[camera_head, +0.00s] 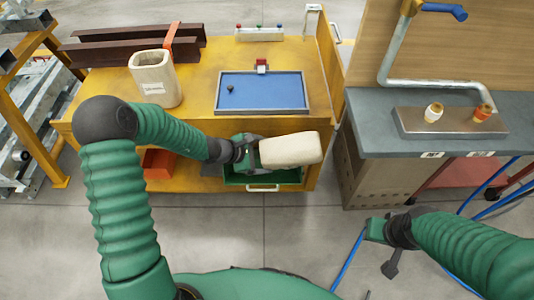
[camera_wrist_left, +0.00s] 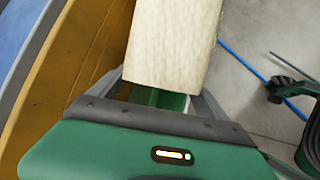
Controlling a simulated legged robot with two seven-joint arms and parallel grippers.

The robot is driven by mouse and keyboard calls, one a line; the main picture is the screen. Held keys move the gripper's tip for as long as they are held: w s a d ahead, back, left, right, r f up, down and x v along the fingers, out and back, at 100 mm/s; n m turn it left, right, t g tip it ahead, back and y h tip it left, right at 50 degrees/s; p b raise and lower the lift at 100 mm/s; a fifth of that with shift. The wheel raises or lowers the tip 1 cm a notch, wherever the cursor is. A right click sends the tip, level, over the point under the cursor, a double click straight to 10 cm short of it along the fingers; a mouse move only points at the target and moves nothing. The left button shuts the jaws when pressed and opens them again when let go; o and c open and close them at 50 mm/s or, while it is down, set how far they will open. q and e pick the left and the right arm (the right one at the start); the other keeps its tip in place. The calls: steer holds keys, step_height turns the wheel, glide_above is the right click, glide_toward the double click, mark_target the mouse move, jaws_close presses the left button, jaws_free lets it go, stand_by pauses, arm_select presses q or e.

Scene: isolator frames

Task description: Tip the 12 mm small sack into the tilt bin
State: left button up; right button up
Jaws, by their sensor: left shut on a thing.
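My left gripper (camera_head: 256,153) is shut on a cream small sack (camera_head: 291,150). The sack lies on its side in the air, its long axis nearly level and its far end toward the right. It hangs over the green tilt bin (camera_head: 236,180) at the front of the yellow bench and hides much of the bin's opening. In the left wrist view the sack (camera_wrist_left: 175,40) extends away from the jaws, with a bit of green bin (camera_wrist_left: 160,98) below it. Its mouth and contents cannot be made out. My right gripper (camera_head: 380,242) is empty over the floor; its jaw opening is unclear.
Another cream sack (camera_head: 155,78) with a label stands on the yellow bench (camera_head: 200,95), left of a blue-mat tray (camera_head: 262,92). Dark beams (camera_head: 130,46) lie behind it. A grey counter (camera_head: 370,125) with a pipe (camera_head: 440,84) stands right. Blue hoses cross the floor.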

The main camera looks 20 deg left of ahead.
arm_select(q)
steer(key=s+a+f+n+t+h+b, duration=0.1)
steer(key=a+f+n+t+h+b, duration=0.1)
steer(key=a+f+t+h+b, duration=0.1)
steer(key=shift+s+a+f+h+b, duration=0.25)
steer(key=shift+a+f+h+b, duration=0.75)
steer(key=shift+h+b, duration=0.7)
steer(key=shift+r, duration=0.15)
stand_by(0.6)
steer(key=shift+p, duration=1.1)
